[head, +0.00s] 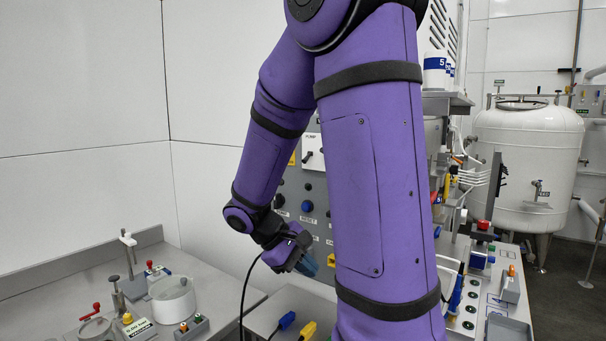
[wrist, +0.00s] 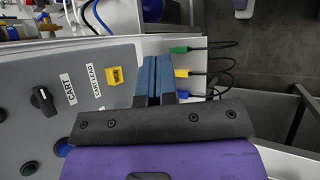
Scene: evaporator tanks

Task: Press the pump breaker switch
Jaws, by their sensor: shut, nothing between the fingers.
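The pump switch (head: 313,159), a dark lever on a white plate under a label that seems to read PUMP, is high on the grey control panel (head: 290,190). My arm hides the panel's right part. My gripper (head: 308,266) is below and in front of the switch, apart from it, near the panel's lower part. In the wrist view my gripper (wrist: 153,78) has its blue fingers together with nothing between them. The pump switch is not seen in the wrist view; the panel (wrist: 80,105) there shows a black CART knob (wrist: 43,98).
A yellow socket (wrist: 115,76) is left of the fingers. Green (wrist: 180,49), yellow (wrist: 182,72) and blue (wrist: 183,95) plugs with black cables lie to their right. A blue button (head: 307,206) is below the switch.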

